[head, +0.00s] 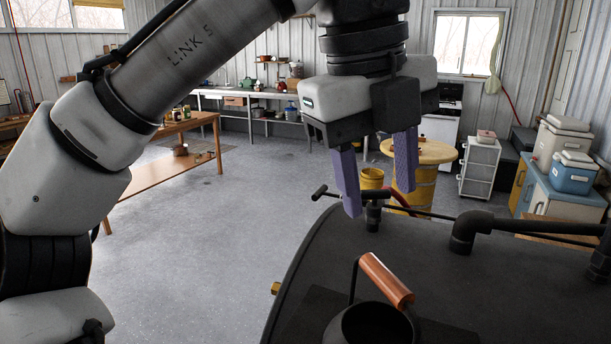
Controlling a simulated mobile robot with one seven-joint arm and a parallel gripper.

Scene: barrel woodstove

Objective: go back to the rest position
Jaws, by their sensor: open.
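My gripper (379,180) hangs from my arm in the upper middle of the head view. Its two purple fingers point down and stand wide apart, with nothing between them. In the picture they overlap the far edge of the dark barrel stove (330,255) and a black T-shaped handle (350,194) on it. I cannot tell whether they touch the handle. A dark kettle (372,325) with a brown wooden handle (386,279) stands on the stove below and nearer to me, apart from the fingers. Its lower part is cut off by the frame.
A black pipe (475,224) runs along the stove's right side. Behind it stand a yellow barrel table (424,150), a yellow bucket (371,178) and a white drawer unit (480,167). Coolers (573,172) sit at right. A wooden table (150,183) is left; the floor (225,235) between is clear.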

